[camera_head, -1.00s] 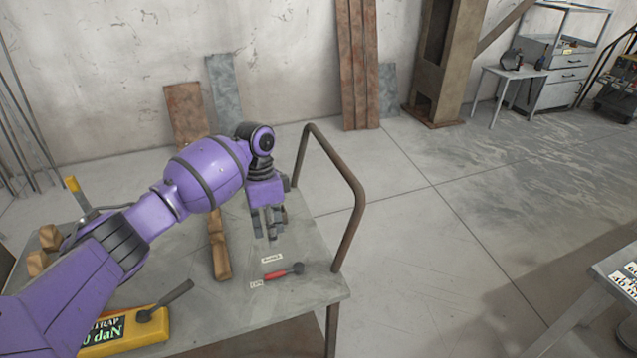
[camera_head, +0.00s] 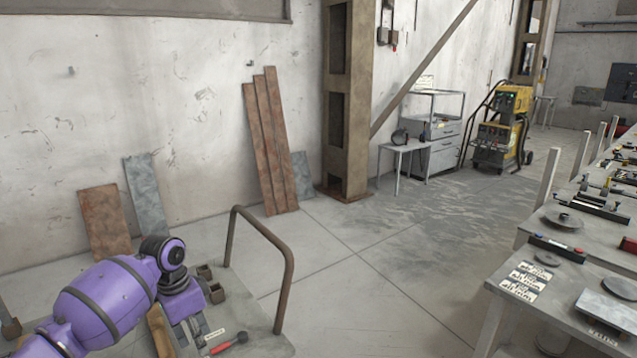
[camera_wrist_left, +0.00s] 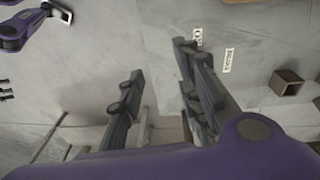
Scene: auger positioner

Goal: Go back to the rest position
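My left arm comes in at the lower left of the head view. Its gripper (camera_head: 195,345) points down over the grey metal table (camera_head: 262,325) at the bottom edge, beside a red-handled tool (camera_head: 228,344). In the left wrist view the two fingers of the left gripper (camera_wrist_left: 158,85) stand apart, with nothing held between them.
A brown tube rail (camera_head: 290,265) rises at the table's right edge. Small square tube pieces (camera_head: 215,293) lie near the left wrist. Wooden blocks (camera_head: 160,330) lie partly behind the arm. A tool-laden bench (camera_head: 500,310) stands right. The floor between is clear.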

